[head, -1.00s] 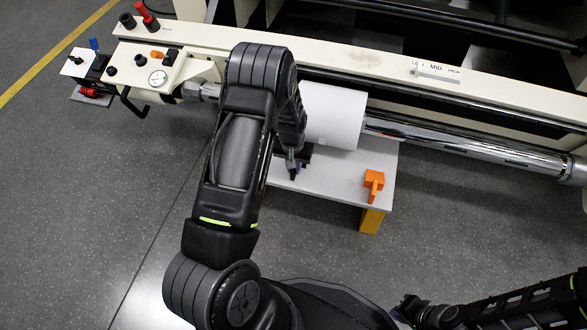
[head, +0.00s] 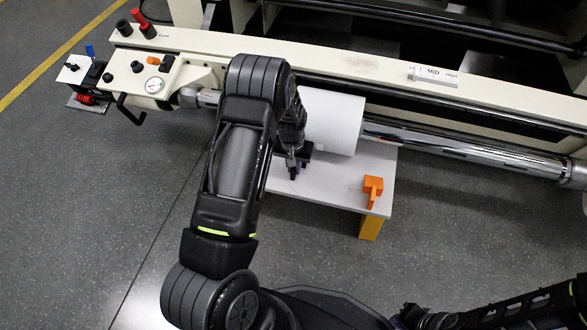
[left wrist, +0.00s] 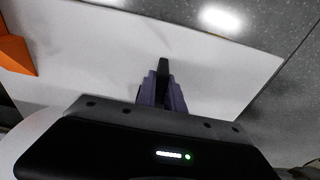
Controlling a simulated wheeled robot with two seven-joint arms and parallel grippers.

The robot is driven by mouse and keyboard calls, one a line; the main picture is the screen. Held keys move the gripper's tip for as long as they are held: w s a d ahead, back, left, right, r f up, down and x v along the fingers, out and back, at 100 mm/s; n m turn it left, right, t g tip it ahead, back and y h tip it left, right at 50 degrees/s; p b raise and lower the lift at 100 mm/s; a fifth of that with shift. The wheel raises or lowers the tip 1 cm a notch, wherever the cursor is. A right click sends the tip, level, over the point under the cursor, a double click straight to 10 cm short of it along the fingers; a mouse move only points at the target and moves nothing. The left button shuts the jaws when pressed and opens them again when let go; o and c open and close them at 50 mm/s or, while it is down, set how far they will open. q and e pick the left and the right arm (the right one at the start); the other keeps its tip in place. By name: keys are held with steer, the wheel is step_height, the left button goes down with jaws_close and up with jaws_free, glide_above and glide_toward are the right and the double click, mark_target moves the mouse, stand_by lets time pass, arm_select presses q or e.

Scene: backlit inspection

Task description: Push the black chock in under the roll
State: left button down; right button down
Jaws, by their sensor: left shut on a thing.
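The white roll (head: 335,122) sits on its steel shaft above a low white table. The black chock (head: 305,152) is a small dark shape on the table at the roll's near left side, partly hidden by my arm. My left gripper (head: 293,170) is at the chock, low over the table. In the left wrist view its purple fingers (left wrist: 162,92) are shut on a narrow black part of the chock (left wrist: 163,68). The chock's contact with the roll is hidden. My right gripper is out of view; only part of the right arm shows.
An orange block (head: 373,187) stands on the white table (head: 330,185), right of my left gripper. A cream machine beam (head: 370,68) runs behind the roll. A control panel (head: 142,75) with knobs and a gauge is at left.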

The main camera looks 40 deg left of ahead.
arm_select(q)
steer(key=shift+w+a+b, duration=0.2)
steer(key=shift+w+b, duration=0.15)
steer(key=shift+w, duration=0.25)
steer(key=shift+w+a+b, duration=0.2)
steer(key=shift+w+b, duration=0.15)
steer(key=shift+w, duration=0.2)
steer(key=shift+w+a, duration=0.1)
steer(key=shift+w, duration=0.2)
steer(key=shift+w, duration=0.25)
steer(key=shift+a, duration=0.1)
steer(key=c, duration=1.4)
jaws_free()
steer(key=shift+o, duration=0.2)
steer(key=shift+s+b, duration=0.1)
steer(key=shift+b, duration=0.2)
